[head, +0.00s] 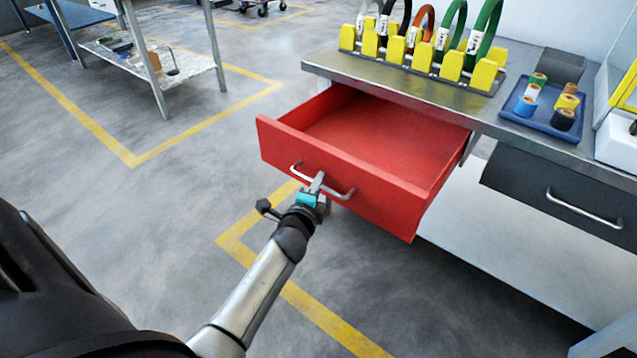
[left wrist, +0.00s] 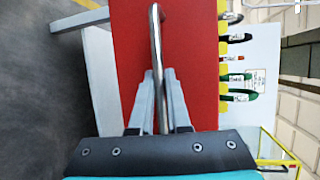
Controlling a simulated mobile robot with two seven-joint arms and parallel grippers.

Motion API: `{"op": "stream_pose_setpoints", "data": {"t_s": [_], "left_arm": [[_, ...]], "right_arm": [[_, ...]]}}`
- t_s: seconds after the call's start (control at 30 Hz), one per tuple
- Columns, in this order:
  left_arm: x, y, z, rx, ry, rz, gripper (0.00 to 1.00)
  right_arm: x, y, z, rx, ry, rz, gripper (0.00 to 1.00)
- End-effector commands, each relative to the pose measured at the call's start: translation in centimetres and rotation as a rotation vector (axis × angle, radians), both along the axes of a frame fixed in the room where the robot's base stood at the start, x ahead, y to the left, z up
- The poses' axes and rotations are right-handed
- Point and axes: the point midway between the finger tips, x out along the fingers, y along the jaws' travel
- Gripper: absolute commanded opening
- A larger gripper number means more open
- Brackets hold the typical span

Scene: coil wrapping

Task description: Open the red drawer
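The red drawer (head: 385,201) stands pulled well out from under the workbench, and its inside looks empty. Its metal handle (head: 343,194) runs across the front panel. My left gripper (head: 317,181) is at the middle of this handle, in front of the drawer. In the left wrist view, the handle (left wrist: 155,45) passes between the two fingers of my left gripper (left wrist: 159,88), which are close against it on both sides. The red front panel (left wrist: 190,60) fills the middle of that view. My right gripper is not in view.
The workbench top (head: 400,95) carries a rack of coils (head: 425,60) on yellow holders and a blue tray (head: 515,118) with tape rolls. A dark drawer (head: 530,190) is shut on the right. Floor left of the red drawer is clear; a shelf table (head: 165,75) stands farther back.

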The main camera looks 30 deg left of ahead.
Motion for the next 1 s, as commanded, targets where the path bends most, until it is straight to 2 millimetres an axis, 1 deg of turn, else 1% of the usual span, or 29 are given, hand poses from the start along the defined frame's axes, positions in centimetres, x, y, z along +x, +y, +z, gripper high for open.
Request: {"op": "stream_pose_setpoints", "data": {"t_s": [0.03, 0.1, 0.13, 0.4, 0.53, 0.57, 0.6, 0.67, 1.0], "left_arm": [[0.0, -0.1, 0.0, 0.000, 0.000, -0.001, 0.17], [0.0, -0.1, 0.0, 0.000, 0.000, -0.001, 0.25], [0.0, -0.1, 0.0, 0.000, 0.000, -0.001, 0.27], [-0.1, -0.1, 0.0, 0.000, 0.000, -0.001, 0.27], [-0.7, -0.3, 0.1, -0.002, 0.002, -0.001, 0.27], [-1.0, -0.4, 0.2, -0.001, 0.001, -0.001, 0.27], [-1.4, -0.6, 0.3, -0.003, 0.001, -0.001, 0.27], [-2.1, -0.8, 0.5, -0.003, 0.001, 0.000, 0.27], [-8.1, -2.7, 1.7, -0.003, 0.002, 0.001, 0.27]], "right_arm": [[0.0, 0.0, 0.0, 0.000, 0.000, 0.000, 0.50], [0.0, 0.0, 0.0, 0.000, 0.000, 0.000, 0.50], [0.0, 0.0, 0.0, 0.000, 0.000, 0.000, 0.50], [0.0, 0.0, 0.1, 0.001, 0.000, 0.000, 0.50], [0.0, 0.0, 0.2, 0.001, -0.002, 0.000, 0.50], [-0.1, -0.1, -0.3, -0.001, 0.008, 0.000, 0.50], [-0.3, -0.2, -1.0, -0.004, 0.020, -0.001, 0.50], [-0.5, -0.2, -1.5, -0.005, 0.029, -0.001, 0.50], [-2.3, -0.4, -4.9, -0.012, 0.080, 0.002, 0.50]]}}
